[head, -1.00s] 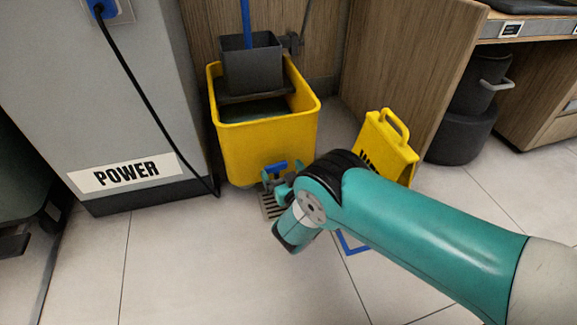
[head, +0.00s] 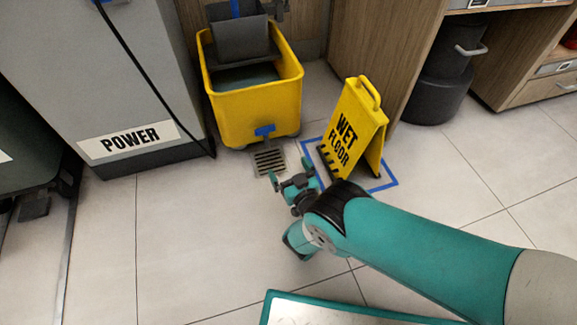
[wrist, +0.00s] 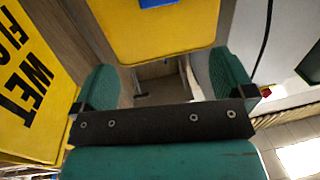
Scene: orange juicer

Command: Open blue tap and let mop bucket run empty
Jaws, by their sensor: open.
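The yellow mop bucket (head: 255,106) stands on the floor against the wooden panel, with dark water (head: 246,78) showing inside. The blue tap (head: 264,131) is low on its front, above a floor drain grate (head: 268,161). No stream shows under the tap. My gripper (head: 291,173) is open and empty, below and right of the tap and apart from it. In the wrist view, the yellow bucket wall (wrist: 155,40) lies beyond the two spread teal fingers (wrist: 165,78). A blue piece (wrist: 157,3), likely the tap, is cut by the top edge.
A yellow wet floor sign (head: 352,130) stands on a blue taped square (head: 388,184) just right of my gripper. A grey POWER cabinet (head: 100,85) is at left. A teal-edged board (head: 335,310) is at bottom. Floor at left front is clear.

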